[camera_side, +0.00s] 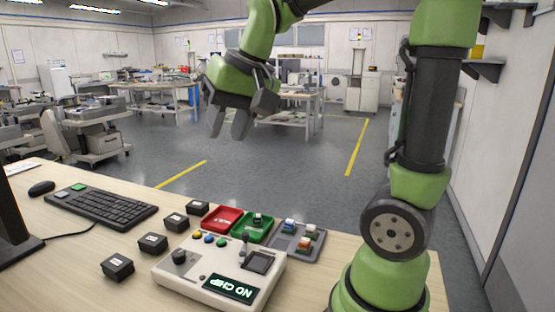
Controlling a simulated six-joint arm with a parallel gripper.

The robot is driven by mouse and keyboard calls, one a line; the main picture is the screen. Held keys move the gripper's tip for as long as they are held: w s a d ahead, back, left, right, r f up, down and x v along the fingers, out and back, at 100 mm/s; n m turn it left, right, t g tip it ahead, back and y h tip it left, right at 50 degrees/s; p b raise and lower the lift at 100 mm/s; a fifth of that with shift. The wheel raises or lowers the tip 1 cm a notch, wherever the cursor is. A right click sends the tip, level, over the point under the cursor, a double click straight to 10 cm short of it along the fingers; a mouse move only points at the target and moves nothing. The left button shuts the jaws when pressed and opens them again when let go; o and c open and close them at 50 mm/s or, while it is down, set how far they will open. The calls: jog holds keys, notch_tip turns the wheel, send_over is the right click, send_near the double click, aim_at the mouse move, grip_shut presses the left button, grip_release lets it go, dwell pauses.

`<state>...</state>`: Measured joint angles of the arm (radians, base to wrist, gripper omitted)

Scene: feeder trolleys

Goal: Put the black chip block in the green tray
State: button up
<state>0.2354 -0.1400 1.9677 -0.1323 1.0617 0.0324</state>
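Several black blocks with small white labels stand on the table left of the tester: a front one (117,266), a second (153,243), a third (176,222) and a far one (197,208). I cannot tell which one is the chip block. The green tray (243,237) lies behind the tester, between a red tray and a grey tray. A small dark block with a pale top (258,220) is in the green tray; its kind is too small to tell. My gripper (229,130) hangs high above the table, fingers down and apart, with nothing between them.
The red tray (222,219) is left of the green one. The grey tray (283,242) on the right holds several coloured blocks. A white tester (200,265) reads "NO CHIP" and has an upright joystick (245,241). A keyboard (101,207) and mouse (41,188) lie left.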

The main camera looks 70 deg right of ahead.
jog(key=s+a+f+n+t+y, duration=0.1)
jog(key=s+a+f+n+t, duration=0.1)
jog(key=s+a, duration=0.4)
jog(key=s+n, duration=0.1)
jog(key=s, duration=0.4)
jog(key=shift+a+y, duration=0.4)
